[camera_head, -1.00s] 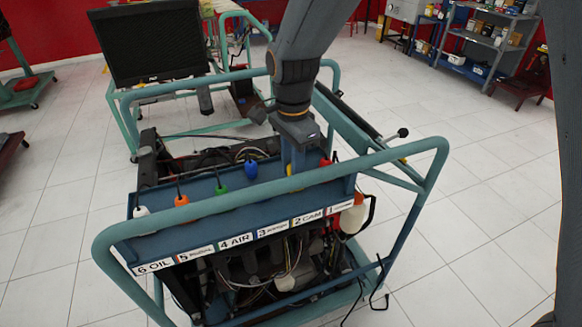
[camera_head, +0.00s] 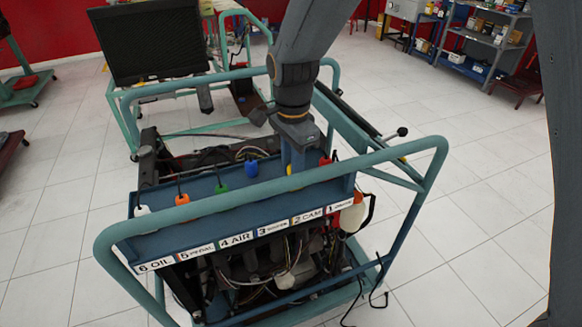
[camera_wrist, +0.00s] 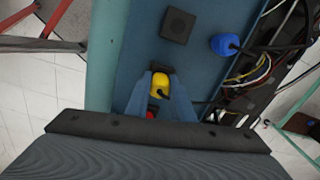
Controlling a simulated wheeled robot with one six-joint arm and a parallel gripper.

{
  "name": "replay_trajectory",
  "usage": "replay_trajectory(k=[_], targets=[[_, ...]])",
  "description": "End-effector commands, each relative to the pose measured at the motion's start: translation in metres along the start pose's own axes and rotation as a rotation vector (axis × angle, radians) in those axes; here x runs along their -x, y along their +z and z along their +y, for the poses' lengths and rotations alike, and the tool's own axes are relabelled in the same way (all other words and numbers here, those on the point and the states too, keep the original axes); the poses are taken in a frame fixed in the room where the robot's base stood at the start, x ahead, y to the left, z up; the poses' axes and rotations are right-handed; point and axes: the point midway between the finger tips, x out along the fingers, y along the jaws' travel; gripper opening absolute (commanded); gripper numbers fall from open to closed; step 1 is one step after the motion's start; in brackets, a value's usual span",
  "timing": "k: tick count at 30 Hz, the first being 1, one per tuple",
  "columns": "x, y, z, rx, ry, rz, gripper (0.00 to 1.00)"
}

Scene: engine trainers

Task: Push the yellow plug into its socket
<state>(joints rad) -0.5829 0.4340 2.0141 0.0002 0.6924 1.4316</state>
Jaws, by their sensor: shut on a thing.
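The yellow plug (camera_wrist: 159,85) is between the two blue-grey fingers of my gripper (camera_wrist: 160,92) in the wrist view, and the gripper is shut on it. A dark edge (camera_wrist: 160,69) shows just beyond the plug, likely part of its socket. I cannot tell how deep the plug sits. In the head view my gripper (camera_head: 297,165) points down onto the blue panel (camera_head: 230,205), near the "2 CAM" label (camera_head: 307,217). Only a sliver of the yellow plug (camera_head: 291,183) shows there.
A blue plug (camera_wrist: 222,44) and a bare black square socket (camera_wrist: 178,25) lie beside my gripper. A red plug (camera_wrist: 150,114) is close on the other side. Green (camera_head: 221,188), orange (camera_head: 182,198) and white (camera_head: 141,211) plugs stand farther left. A teal tube rail (camera_head: 280,182) crosses in front.

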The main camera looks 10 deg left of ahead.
Motion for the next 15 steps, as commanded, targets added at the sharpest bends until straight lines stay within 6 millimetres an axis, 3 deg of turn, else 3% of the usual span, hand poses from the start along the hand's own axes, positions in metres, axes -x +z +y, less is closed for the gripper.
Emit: replay_trajectory(k=[10, 11, 14, 15], targets=[[-0.0066, 0.0001, 0.0001, 0.0, 0.0, 0.0, 0.0], [-0.0062, 0.0001, 0.0001, 0.0, 0.0, 0.0, 0.26], [-0.0059, 0.0001, 0.0001, 0.0, 0.0, 0.0, 0.43], [-0.0059, 0.0001, 0.0001, 0.0, 0.0, 0.0, 0.43]])
